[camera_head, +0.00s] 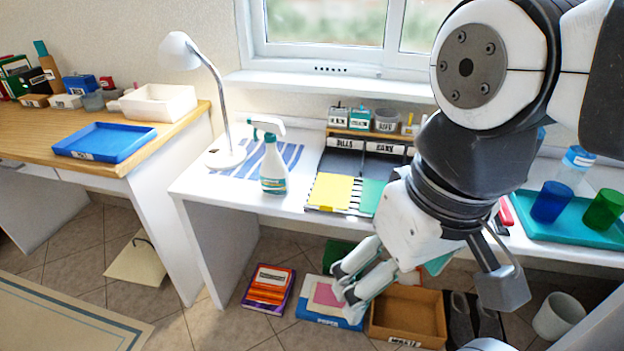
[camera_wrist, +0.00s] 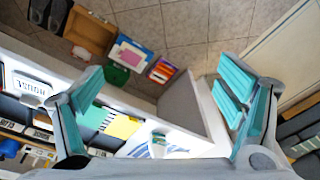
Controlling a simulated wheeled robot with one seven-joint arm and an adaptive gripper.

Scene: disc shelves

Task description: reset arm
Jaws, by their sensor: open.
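My gripper (camera_head: 352,279) hangs in front of the white desk's edge in the head view, with its fingers pointing down and to the left. In the wrist view my gripper (camera_wrist: 160,108) shows its two teal-padded fingers wide apart with nothing between them. In the head view it appears over the floor items, partly covering the blue box marked paper (camera_head: 328,314) and the cardboard box (camera_head: 408,318). My arm covers part of the desk's right side.
The white desk (camera_head: 190,186) holds a lamp (camera_head: 229,156), a spray bottle (camera_head: 272,167), a divided paper tray (camera_head: 316,202) and a teal tray with cups (camera_head: 528,228). A wooden desk (camera_head: 38,148) with a blue tray (camera_head: 104,141) stands left. Books (camera_head: 268,289) lie on the floor.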

